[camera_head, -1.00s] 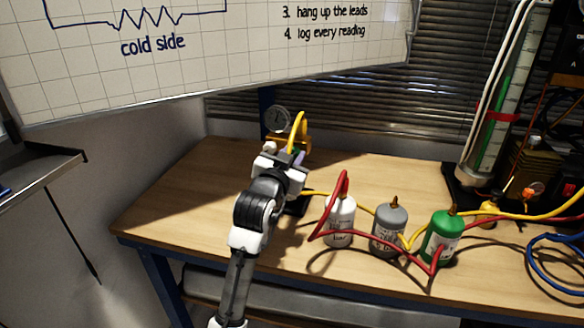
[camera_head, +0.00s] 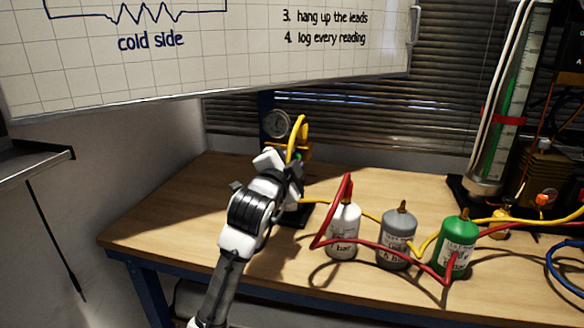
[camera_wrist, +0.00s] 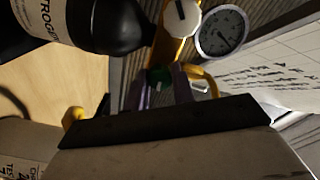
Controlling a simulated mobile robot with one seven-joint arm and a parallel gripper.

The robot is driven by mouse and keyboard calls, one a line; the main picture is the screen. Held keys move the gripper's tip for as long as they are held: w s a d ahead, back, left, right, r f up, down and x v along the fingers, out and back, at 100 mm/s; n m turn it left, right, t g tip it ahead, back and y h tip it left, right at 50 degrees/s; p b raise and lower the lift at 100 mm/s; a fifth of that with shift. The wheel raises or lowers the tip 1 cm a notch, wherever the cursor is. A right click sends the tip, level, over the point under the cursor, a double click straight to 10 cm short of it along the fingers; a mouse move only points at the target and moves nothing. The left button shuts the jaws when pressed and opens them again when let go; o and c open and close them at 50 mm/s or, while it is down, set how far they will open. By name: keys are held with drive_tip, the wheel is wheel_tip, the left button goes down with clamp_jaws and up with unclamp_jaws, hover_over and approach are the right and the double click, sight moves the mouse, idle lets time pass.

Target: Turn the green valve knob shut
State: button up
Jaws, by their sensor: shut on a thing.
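The green valve knob (camera_wrist: 158,76) shows as a small green patch between the two purple fingers of my gripper (camera_wrist: 161,88) in the wrist view. The fingers are shut on it, one on each side, and cover most of it. The round gauge (camera_head: 277,124) stands just behind and above my gripper. It also shows in the wrist view (camera_wrist: 222,33), near a white knob with a dark mark (camera_wrist: 181,16).
A white bottle (camera_head: 344,236), a grey bottle (camera_head: 397,243) and a green bottle (camera_head: 457,250) stand right of my arm, with red and yellow leads around them. A dark bottle (camera_wrist: 105,28) is close in the wrist view. The bench's left part (camera_head: 165,220) is clear.

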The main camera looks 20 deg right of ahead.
drive_tip(key=shift+m, duration=0.4)
drive_tip(key=o, duration=1)
drive_tip(key=b+v, duration=0.2)
drive_tip(key=v, duration=1.2)
